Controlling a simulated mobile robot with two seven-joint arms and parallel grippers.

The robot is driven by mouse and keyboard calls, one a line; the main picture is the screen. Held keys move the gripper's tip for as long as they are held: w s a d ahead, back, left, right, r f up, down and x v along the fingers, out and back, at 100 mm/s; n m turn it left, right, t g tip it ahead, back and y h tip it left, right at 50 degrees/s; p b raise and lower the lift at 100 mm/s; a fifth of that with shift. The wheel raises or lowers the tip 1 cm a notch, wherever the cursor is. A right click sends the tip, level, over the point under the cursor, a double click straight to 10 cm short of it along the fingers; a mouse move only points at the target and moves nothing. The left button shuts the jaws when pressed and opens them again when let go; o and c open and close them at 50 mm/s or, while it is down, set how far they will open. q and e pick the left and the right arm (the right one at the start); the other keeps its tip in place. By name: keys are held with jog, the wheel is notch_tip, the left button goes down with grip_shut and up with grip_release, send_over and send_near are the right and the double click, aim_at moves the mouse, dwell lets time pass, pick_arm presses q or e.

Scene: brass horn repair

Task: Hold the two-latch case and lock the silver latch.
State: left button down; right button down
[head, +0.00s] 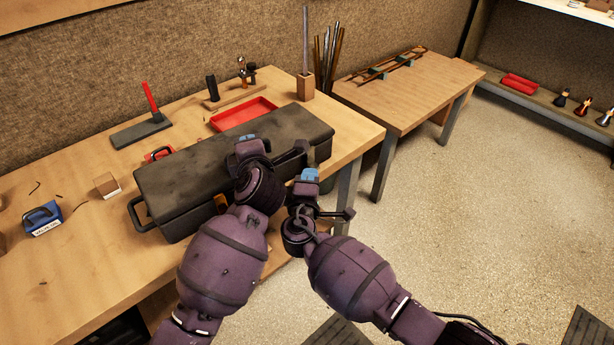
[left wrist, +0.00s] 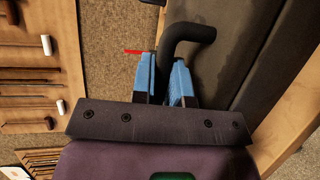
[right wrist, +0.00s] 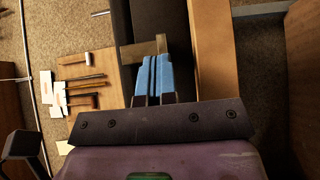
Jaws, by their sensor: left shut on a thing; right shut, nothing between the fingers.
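The dark two-latch case (head: 185,175) lies shut on the workbench. A brass-coloured latch (head: 221,202) shows low on its front, partly behind my left arm. My right gripper (head: 309,175) is shut and empty near the case's front right. In the right wrist view its fingers (right wrist: 152,78) are close to a dull tan-grey latch piece (right wrist: 148,48); I cannot tell whether they touch.
A red tray (head: 243,114) lies behind the case. A blue box (head: 42,218) and a small cardboard-coloured block (head: 107,185) lie to its left. A rod stands in a wooden block (head: 305,88) at the back. A second table (head: 405,95) stands to the right, with open floor before it.

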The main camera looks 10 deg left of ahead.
jog(key=s, duration=0.9)
jog(key=shift+s+a, duration=0.4)
pick_arm(q)
jog(key=c, duration=1.1)
grip_release()
jog(key=shift+o, duration=0.2)
